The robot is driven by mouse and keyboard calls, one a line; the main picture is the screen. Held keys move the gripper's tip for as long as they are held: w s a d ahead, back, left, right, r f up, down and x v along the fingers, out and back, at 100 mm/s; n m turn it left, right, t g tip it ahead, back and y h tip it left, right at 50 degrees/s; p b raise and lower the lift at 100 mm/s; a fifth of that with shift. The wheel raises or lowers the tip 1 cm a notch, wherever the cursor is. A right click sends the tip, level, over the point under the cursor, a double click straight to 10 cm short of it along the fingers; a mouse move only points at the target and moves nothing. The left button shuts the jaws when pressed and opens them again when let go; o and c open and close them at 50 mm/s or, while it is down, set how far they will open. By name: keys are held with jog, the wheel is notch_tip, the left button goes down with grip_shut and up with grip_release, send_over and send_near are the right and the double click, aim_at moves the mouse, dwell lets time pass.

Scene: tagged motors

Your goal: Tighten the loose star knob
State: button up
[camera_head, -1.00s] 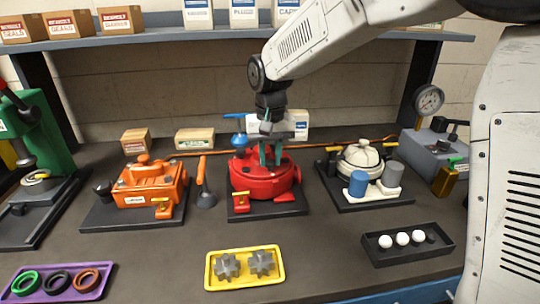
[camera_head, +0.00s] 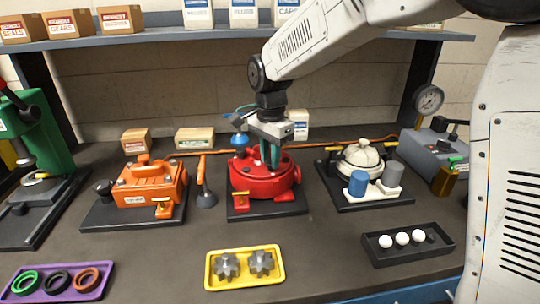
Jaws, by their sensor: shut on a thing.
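My gripper (camera_head: 270,155) points straight down onto the top of the red round motor housing (camera_head: 262,185). Its teal fingers are shut on the star knob at the top of the housing. The knob itself is almost wholly hidden by the fingers, so I cannot tell how far down it sits. The red housing stands on a black base plate on the bench. A blue knob-like part (camera_head: 240,140) stands just left of my gripper.
An orange motor (camera_head: 150,183) stands to the left, a cream-domed unit (camera_head: 362,155) to the right. In front lie a yellow tray (camera_head: 244,284) with grey gears, a black tray (camera_head: 410,252) with white balls and a purple tray (camera_head: 60,283) with rings. A shelf (camera_head: 200,38) runs behind.

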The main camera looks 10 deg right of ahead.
jog(key=m, duration=0.7)
jog(key=shift+w+r, duration=0.1)
jog(key=shift+r, duration=0.1)
dwell(0.4)
jog(key=o, duration=0.9)
jog(key=shift+o, duration=0.5)
jog(key=shift+f, duration=0.15)
